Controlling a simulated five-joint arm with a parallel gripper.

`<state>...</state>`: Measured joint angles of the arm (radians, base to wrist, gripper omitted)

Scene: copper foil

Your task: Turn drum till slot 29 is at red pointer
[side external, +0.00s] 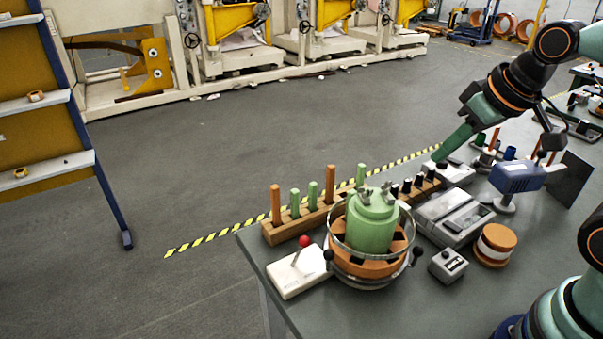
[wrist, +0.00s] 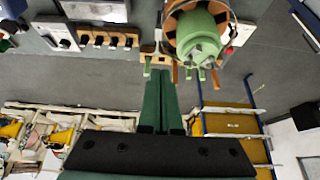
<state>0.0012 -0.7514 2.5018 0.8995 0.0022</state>
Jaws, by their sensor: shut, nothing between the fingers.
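The drum stands on the bench in the side external view, with a green stepped cylinder (side external: 371,225) on top and an orange, dark-slotted body (side external: 365,268) inside a clear ring. The wrist view shows its green top (wrist: 197,35) at the upper right. Slot numbers are too small to read. A red ball on a thin stem (side external: 304,241) rises from a white base left of the drum; I cannot make out a separate red pointer. My gripper (side external: 439,157) is shut and empty, above the bench behind and right of the drum, apart from it. Its green fingers (wrist: 159,78) lie together in the wrist view.
A wooden rack (side external: 284,233) with orange and green pegs stands behind the drum. A grey device (side external: 453,217), small grey box (side external: 448,265), orange-and-white spool (side external: 495,245) and blue tool (side external: 516,177) occupy the bench to the right. Open floor lies beyond the bench edge.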

